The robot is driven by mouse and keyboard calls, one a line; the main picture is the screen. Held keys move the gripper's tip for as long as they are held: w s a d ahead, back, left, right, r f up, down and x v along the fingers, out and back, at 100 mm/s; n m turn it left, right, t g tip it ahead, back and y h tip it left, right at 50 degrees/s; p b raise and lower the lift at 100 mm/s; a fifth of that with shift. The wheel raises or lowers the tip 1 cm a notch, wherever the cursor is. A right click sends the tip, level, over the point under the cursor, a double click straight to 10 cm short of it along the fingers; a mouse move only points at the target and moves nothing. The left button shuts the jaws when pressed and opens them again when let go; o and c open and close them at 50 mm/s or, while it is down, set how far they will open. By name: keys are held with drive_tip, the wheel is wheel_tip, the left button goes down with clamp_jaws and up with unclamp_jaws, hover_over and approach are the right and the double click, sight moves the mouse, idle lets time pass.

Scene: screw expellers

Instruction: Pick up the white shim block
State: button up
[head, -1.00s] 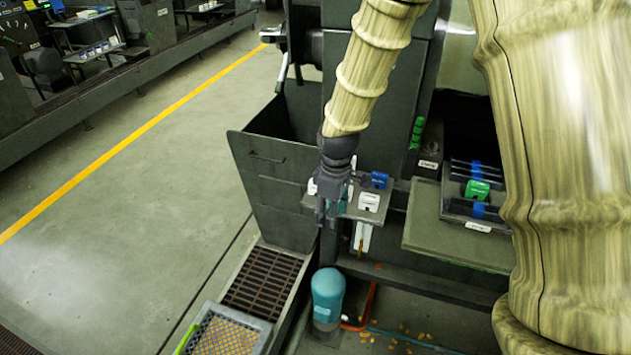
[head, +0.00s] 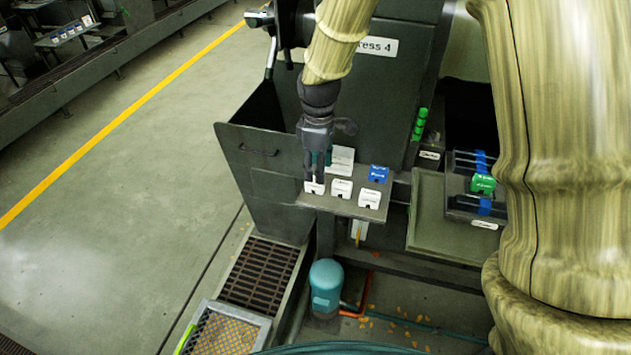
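Three white blocks stand in a row on a small grey shelf (head: 347,208) at the front of the press: a left one (head: 314,188), a middle one (head: 341,188) and a right one (head: 369,199). I cannot tell which of them is the task's shim block. A blue block (head: 379,174) stands behind the right one. My gripper (head: 315,178) points down at the left end of the shelf, its fingertips just over or at the left white block, partly hiding it. The fingers are small and dark, so their opening and any contact are unclear.
A white card (head: 341,160) stands behind the blocks. An open grey bin (head: 262,165) is left of the shelf. To the right, a tray (head: 461,205) holds a green block (head: 482,184) and blue pieces. A teal motor (head: 326,287) stands below.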

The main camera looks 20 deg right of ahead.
sight(315, 185)
drive_tip(key=w+f, duration=0.2)
drive_tip(key=f, duration=0.1)
drive_tip(key=shift+s+f+p, duration=0.2)
drive_tip(key=shift+s+p, duration=0.2)
drive_tip(key=shift+p, duration=0.2)
drive_tip(key=shift+s+f, duration=0.15)
drive_tip(key=shift+f, duration=0.05)
drive_tip(key=f+p, duration=0.1)
drive_tip(key=w+f, duration=0.1)
drive_tip(key=f, duration=0.1)
drive_tip(key=shift+w+p, duration=0.1)
drive_tip(key=shift+p, duration=0.25)
drive_tip(key=shift+s+f, duration=0.3)
drive_tip(key=shift+f, duration=0.1)
drive_tip(key=shift+w+f, duration=0.1)
clamp_jaws()
